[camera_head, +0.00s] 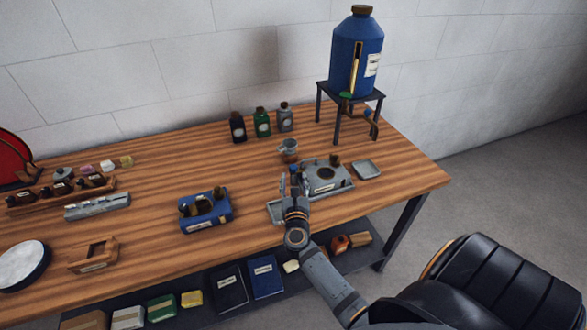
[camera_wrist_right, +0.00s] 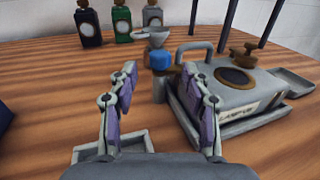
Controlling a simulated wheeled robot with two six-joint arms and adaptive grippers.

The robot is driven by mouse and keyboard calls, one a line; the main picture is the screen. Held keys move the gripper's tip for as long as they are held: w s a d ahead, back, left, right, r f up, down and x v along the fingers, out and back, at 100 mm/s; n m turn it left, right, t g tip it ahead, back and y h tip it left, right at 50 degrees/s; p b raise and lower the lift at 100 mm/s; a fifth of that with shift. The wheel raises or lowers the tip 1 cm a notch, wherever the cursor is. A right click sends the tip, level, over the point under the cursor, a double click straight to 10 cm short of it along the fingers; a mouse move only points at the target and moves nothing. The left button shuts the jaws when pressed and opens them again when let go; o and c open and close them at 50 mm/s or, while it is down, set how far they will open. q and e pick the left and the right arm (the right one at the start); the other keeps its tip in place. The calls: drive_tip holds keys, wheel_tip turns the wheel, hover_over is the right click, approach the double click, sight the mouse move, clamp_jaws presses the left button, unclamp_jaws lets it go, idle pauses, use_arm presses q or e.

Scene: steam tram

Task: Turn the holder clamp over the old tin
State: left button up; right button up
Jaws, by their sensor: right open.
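A grey metal holder (camera_head: 325,176) with a label stands near the right end of the bench; it also shows in the right wrist view (camera_wrist_right: 222,97). A dark round piece ringed in brown (camera_wrist_right: 236,77) lies in its top; I cannot tell whether this is the old tin. A brown clamp-like piece (camera_wrist_right: 243,54) stands at its far edge. A blue knob (camera_wrist_right: 160,60) shows beyond my fingertips, beside the holder. My right gripper (camera_head: 293,182) is open and empty at the holder's left side; its fingers (camera_wrist_right: 160,82) are apart. My left gripper is not in view.
A small metal cup (camera_head: 289,147) and several bottles (camera_head: 262,122) stand behind. A blue tank (camera_head: 357,60) on a dark stand is back right. A blue fixture (camera_head: 205,212) stands left of my right gripper. A small grey tray (camera_head: 367,168) lies right of the holder.

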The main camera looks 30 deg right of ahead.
sight(294, 171)
drive_tip(key=x, duration=0.4)
drive_tip(key=shift+w, duration=0.1)
clamp_jaws()
drive_tip(key=shift+d+n+t+y, duration=0.15)
drive_tip(key=shift+n+t+y, duration=0.15)
drive_tip(key=shift+n+y, duration=0.1)
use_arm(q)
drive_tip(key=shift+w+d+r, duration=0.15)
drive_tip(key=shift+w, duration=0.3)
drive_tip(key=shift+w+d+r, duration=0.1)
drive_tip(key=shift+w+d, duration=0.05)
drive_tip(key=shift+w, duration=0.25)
use_arm(e)
unclamp_jaws()
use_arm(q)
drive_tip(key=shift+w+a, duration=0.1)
